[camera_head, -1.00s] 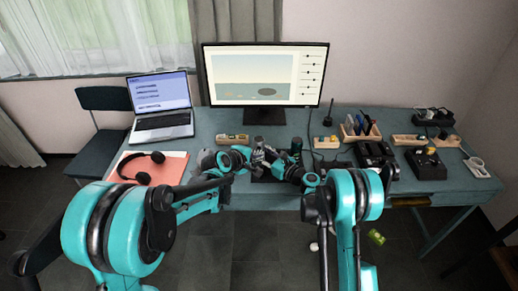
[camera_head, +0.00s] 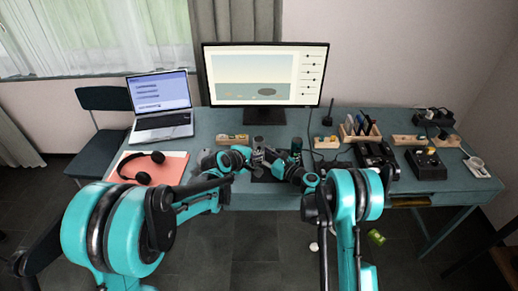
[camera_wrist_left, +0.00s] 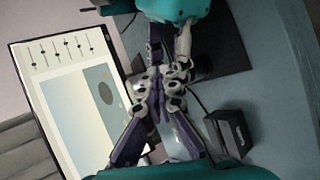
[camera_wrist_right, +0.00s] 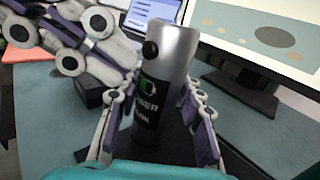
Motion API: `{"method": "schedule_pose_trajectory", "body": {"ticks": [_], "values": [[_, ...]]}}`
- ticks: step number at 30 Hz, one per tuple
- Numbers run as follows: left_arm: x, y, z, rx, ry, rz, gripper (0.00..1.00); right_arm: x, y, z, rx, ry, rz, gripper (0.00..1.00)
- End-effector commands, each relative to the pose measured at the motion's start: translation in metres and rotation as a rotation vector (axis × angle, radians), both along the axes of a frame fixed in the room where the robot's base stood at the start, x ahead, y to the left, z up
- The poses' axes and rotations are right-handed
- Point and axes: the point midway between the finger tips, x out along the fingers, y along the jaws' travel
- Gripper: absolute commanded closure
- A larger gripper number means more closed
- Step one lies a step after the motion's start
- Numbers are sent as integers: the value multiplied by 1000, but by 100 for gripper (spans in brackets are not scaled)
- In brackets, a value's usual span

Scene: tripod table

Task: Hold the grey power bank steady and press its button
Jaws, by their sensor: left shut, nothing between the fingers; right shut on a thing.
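The grey power bank (camera_wrist_right: 163,85) is an upright, slightly tilted cylinder with a black label and a green battery mark. Its round black button (camera_wrist_right: 150,50) is near the top, facing left in the right wrist view. My right gripper (camera_wrist_right: 155,120) is shut on it, one finger on each side. My left gripper (camera_wrist_right: 128,62) is shut and empty, its tips close beside the button; I cannot tell whether they touch. In the head view both grippers meet above the front middle of the table. In the left wrist view the left fingertips (camera_wrist_left: 160,75) point towards the right gripper.
A monitor (camera_head: 264,75) stands behind the grippers and a laptop (camera_head: 161,108) to the left. Headphones (camera_head: 143,168) lie on a red folder. Wooden holders and black devices (camera_head: 375,158) crowd the right side. A dark mat (camera_wrist_left: 215,45) lies below the grippers.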

Motion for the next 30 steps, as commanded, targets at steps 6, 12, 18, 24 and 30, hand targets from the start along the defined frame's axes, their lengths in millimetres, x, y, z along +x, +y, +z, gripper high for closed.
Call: {"method": "schedule_pose_trajectory", "body": {"ticks": [6, 12, 18, 24, 30], "values": [[0, 0, 0, 0, 0, 0, 100, 0, 0, 0, 0, 0, 0, 100], [4, 0, 0, 0, 0, 0, 100, 0, 0, 0, 0, 0, 0, 100], [8, 0, 1, 0, 0, 0, 100, 0, 0, 0, 0, 0, 0, 100], [8, 0, 0, 0, 0, 0, 100, 0, 0, 0, 0, 0, 0, 100], [9, 0, 0, 0, 0, 0, 100, 0, 0, 0, 0, 0, 0, 100]]}}
